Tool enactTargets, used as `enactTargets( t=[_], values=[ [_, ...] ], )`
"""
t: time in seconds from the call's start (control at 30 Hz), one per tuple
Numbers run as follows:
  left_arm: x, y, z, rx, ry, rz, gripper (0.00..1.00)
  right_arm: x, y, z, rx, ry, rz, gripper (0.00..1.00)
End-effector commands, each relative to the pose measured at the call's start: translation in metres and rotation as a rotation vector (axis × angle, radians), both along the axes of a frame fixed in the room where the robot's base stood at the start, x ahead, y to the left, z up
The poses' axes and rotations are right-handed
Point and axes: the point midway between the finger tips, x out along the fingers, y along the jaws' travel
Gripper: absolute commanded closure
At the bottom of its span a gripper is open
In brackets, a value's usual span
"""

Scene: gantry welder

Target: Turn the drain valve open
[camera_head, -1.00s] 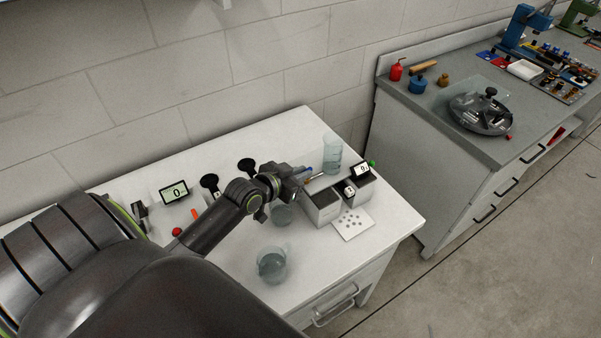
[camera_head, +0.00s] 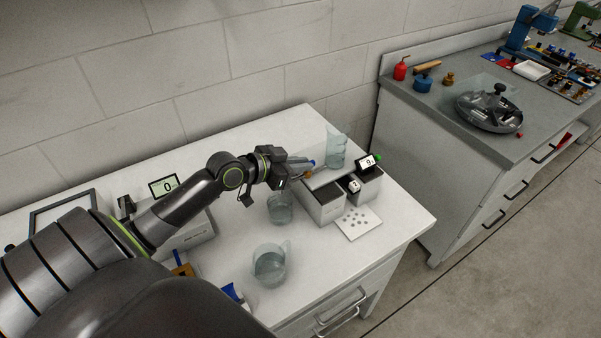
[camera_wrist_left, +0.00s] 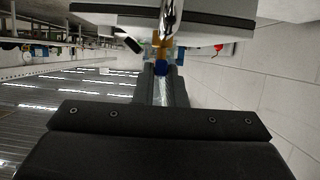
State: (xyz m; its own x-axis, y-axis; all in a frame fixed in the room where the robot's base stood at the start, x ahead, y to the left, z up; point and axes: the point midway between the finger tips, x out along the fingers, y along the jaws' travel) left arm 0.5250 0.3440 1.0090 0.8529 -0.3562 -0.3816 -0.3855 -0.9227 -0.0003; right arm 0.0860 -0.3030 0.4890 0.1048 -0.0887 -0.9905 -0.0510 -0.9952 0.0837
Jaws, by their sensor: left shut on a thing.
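The drain valve is a small brass fitting (camera_head: 308,174) with a blue handle (camera_head: 312,163), on the left side of a white-and-grey bath unit (camera_head: 323,205) on the white bench. My left gripper (camera_head: 300,165) is at the valve, its jaws shut on the blue handle. In the left wrist view the blue handle (camera_wrist_left: 160,69) sits between the fingertips (camera_wrist_left: 162,76), with brass (camera_wrist_left: 157,41) beyond it. The fingers hide part of the handle, so its exact angle is hard to tell. My right gripper is not in view.
A glass beaker (camera_head: 281,208) stands below the gripper and a jug (camera_head: 269,266) nearer the front. A clear vessel (camera_head: 336,152) stands behind the unit. A small display (camera_head: 368,163) sits on its right. A perforated plate (camera_head: 358,223) lies in front.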

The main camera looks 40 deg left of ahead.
Motion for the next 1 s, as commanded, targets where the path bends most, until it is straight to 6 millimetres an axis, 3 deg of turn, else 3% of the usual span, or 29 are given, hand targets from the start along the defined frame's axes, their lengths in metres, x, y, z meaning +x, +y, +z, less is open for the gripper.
enactTargets(
  t=[0.4,0.43,0.57,1.0],
  values=[
    [0.0003,0.0001,0.0019,0.001,-0.003,-0.013,1.00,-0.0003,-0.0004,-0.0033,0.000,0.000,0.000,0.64],
    [0.0004,0.0001,0.0018,0.001,-0.003,-0.013,0.85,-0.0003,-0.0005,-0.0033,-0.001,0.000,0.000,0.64],
    [0.0002,0.0000,0.0014,0.002,-0.002,-0.013,0.68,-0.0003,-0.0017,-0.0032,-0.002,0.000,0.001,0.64],
    [-0.0070,0.0041,0.0021,0.004,0.002,-0.011,0.67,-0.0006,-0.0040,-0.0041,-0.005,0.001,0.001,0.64]
  ],
)
